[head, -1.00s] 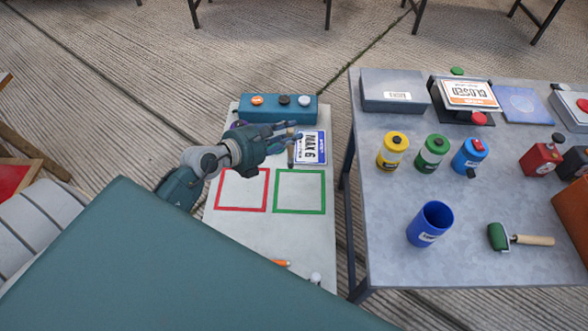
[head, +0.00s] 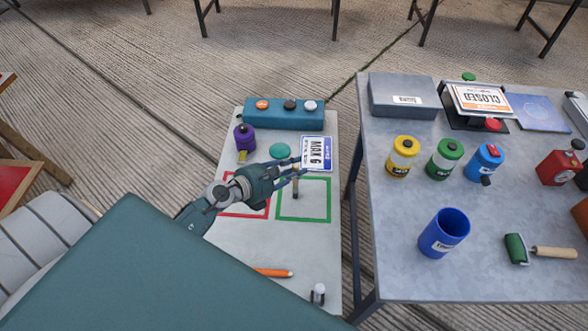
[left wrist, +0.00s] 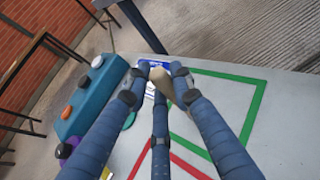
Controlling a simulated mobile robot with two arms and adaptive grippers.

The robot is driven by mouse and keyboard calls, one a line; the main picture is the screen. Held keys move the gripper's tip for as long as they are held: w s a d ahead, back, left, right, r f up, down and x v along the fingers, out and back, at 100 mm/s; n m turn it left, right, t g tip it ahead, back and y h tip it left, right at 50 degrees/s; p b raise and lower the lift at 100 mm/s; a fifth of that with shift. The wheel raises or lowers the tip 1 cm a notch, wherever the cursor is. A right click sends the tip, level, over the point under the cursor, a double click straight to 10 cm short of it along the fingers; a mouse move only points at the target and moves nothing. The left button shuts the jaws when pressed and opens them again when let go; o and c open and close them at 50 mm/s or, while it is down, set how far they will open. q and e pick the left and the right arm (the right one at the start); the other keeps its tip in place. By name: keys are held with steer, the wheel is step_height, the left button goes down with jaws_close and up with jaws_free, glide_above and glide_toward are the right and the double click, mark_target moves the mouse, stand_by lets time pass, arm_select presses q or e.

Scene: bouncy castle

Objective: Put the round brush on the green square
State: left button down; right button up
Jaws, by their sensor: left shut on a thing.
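My left gripper (head: 296,174) is shut on the round brush (head: 295,188). In the head view only a short tan and dark piece of the brush shows below the fingers. The left wrist view shows its beige rounded end (left wrist: 162,82) between the fingertips. The green square (head: 330,205) is an outline on the light table; it also shows in the left wrist view (left wrist: 254,106). The brush appears over the upper left part of this square. I cannot tell whether it touches the table. My right gripper is not in view.
A red square (head: 240,216) lies left of the green one, partly behind my arm. A MAX 6 plate (head: 317,152), teal disc (head: 280,151), purple object (head: 245,138) and teal button box (head: 285,114) are behind. An orange marker (head: 272,272) lies in front. A grey table (head: 400,275) stands right.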

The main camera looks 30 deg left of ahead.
arm_select(q)
steer(key=c, duration=1.9)
jaws_free()
steer(key=shift+f, duration=0.2)
steer(key=o, duration=0.4)
steer(key=shift+s+r, duration=0.25)
steer(key=shift+r, duration=0.05)
steer(key=b+v, duration=0.1)
steer(key=v, duration=1)
steer(key=shift+s+a+r, duration=0.2)
steer(key=shift+s, duration=0.05)
